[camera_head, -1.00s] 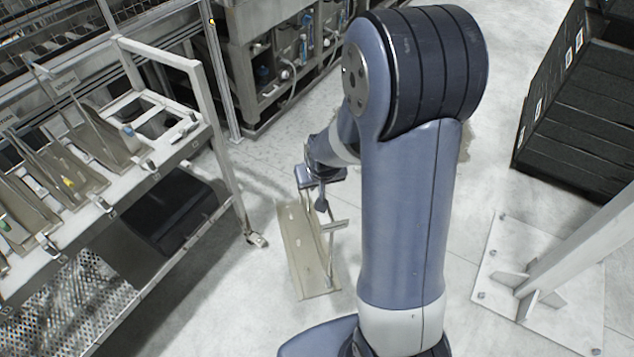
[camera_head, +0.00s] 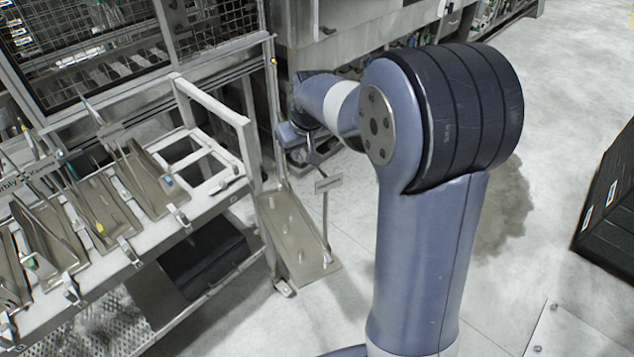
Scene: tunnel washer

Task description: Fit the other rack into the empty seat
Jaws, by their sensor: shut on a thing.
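My gripper (camera_head: 300,150) is shut on a rack (camera_head: 296,236), a beige-grey metal tray with a thin post and a small label plate on its right side. The rack hangs in the air, tilted, just right of the shelf stand's right end post. The stand's top shelf (camera_head: 160,236) carries several similar racks (camera_head: 103,212) on its left and middle part. The empty seat (camera_head: 203,160), an open white frame with rectangular gaps, is at the right end of that shelf, left of the held rack. My arm does not cover the seat. The fingertips are small and partly hidden.
The stand's right upright frame (camera_head: 245,150) rises between the seat and the held rack. A black bin (camera_head: 205,240) sits below the shelf. A mesh-fronted machine (camera_head: 90,50) stands behind. Dark stacked crates (camera_head: 610,205) are at the far right.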

